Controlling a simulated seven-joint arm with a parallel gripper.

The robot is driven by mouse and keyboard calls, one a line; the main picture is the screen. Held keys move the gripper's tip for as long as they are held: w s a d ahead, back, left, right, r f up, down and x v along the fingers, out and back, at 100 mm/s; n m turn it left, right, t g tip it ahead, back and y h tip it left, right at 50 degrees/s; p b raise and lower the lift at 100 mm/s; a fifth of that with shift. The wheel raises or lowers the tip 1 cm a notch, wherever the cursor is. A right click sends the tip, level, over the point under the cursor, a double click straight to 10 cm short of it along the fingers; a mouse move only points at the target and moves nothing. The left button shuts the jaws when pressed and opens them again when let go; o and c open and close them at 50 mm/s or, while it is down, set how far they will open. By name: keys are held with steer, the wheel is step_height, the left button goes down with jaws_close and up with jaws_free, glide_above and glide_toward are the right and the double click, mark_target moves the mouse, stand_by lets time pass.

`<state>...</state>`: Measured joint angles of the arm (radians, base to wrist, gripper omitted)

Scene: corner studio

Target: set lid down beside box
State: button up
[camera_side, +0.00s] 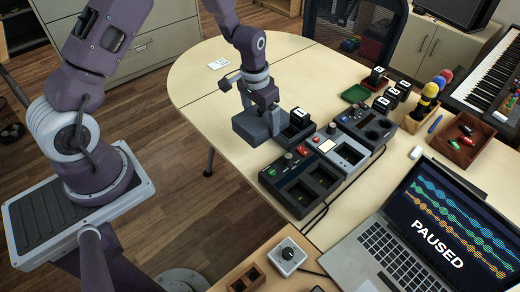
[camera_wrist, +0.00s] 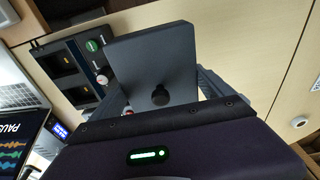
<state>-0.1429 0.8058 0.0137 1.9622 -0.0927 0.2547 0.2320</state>
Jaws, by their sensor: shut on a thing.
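My gripper (camera_side: 265,108) is shut on the lid (camera_side: 248,130), a flat dark grey plate, over the pale table. In the wrist view the lid (camera_wrist: 140,52) fills the middle, with a round black knob (camera_wrist: 160,96) facing the camera. Grey finger parts of my gripper show at both sides of the lid; the exact grip is hidden. I cannot tell whether the lid touches the table.
Dark devices with bays (camera_side: 300,183) stand right of the lid. A green tray (camera_side: 356,93), a wooden tray (camera_side: 465,140) and a laptop (camera_side: 410,235) are farther right. A white card (camera_side: 219,63) lies behind. The table (camera_side: 205,92) is clear left of the lid.

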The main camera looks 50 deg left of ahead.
steer(key=shift+s+d+f, duration=0.15)
steer(key=shift+s+f, duration=0.8)
steer(key=shift+f, duration=0.05)
step_height(320, 180, down, 8)
steer(key=shift+f, duration=0.1)
steer(key=o, duration=1.2)
steer(key=shift+f, duration=0.1)
steer(key=shift+c, duration=0.2)
